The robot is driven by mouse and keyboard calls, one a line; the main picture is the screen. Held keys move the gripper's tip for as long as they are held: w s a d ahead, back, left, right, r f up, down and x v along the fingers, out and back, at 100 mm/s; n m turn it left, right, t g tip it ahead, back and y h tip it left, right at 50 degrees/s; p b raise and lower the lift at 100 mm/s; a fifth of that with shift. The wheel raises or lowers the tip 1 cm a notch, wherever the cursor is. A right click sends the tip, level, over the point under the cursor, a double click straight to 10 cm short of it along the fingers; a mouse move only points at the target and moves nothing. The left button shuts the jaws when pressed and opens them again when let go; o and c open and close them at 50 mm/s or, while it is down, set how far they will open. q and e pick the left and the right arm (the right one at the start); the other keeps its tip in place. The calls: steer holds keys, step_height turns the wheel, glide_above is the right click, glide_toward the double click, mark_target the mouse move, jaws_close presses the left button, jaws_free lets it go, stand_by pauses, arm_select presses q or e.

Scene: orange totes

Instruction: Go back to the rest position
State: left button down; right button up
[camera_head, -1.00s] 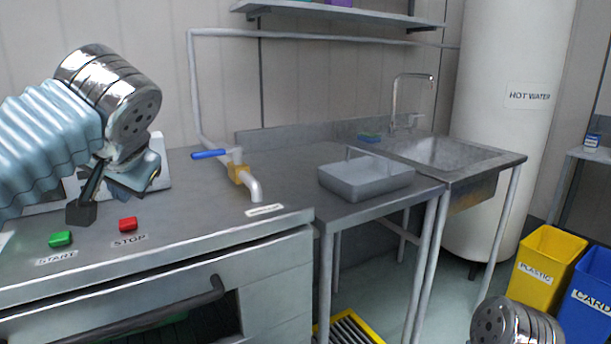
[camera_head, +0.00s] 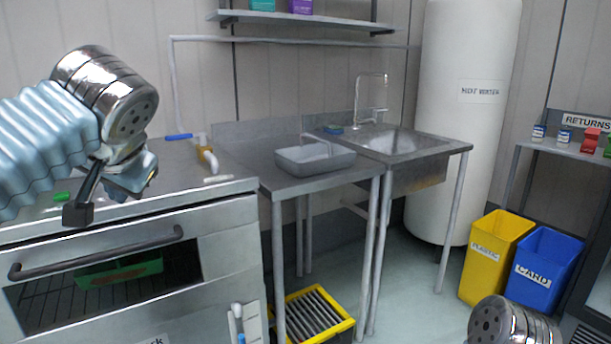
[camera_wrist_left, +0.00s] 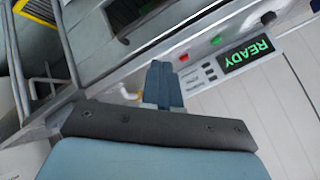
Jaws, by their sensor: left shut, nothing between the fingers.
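My left gripper (camera_head: 80,207) is at the left of the head view, raised in front of the machine's steel top, with nothing held. In the left wrist view its fingers (camera_wrist_left: 162,85) are together and empty, pointing toward the machine front. My right arm shows only as a metal joint at the bottom right of the head view; the right gripper is out of frame.
A steel machine (camera_head: 215,250) with a barred handle and a green tray (camera_head: 120,272) inside stands at left. A lit READY display (camera_wrist_left: 246,55) shows in the wrist view. A sink (camera_head: 395,140), yellow bin (camera_head: 492,262) and blue bin (camera_head: 540,270) stand right.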

arm_select(q)
steer(key=w+d+f+m+g+h, duration=0.1)
steer(key=w+d+f+h, duration=0.3)
steer(key=f, duration=0.7)
steer(key=w+d+f+m+g, duration=0.15)
steer(key=d+f, duration=0.35)
steer(key=f, duration=0.7)
steer(key=w+d+f+m+g+h, duration=0.1)
steer(key=w+d+f+m, duration=0.3)
steer(key=f, duration=0.7)
steer(key=s+d+f+n+g+h, duration=0.1)
steer(key=s+d+f, duration=0.1)
steer(key=f, duration=0.5)
steer(key=s+d+f+n+g+h, duration=0.1)
steer(key=s+d+f+n+h, duration=0.15)
steer(key=f, duration=0.35)
steer(key=s+f+n+g+h, duration=0.1)
steer(key=s+f+n, duration=0.5)
steer(key=s+f, duration=1.4)
steer(key=shift+a+f, duration=0.2)
steer(key=shift+f, duration=0.05)
steer(key=shift+w, duration=0.1)
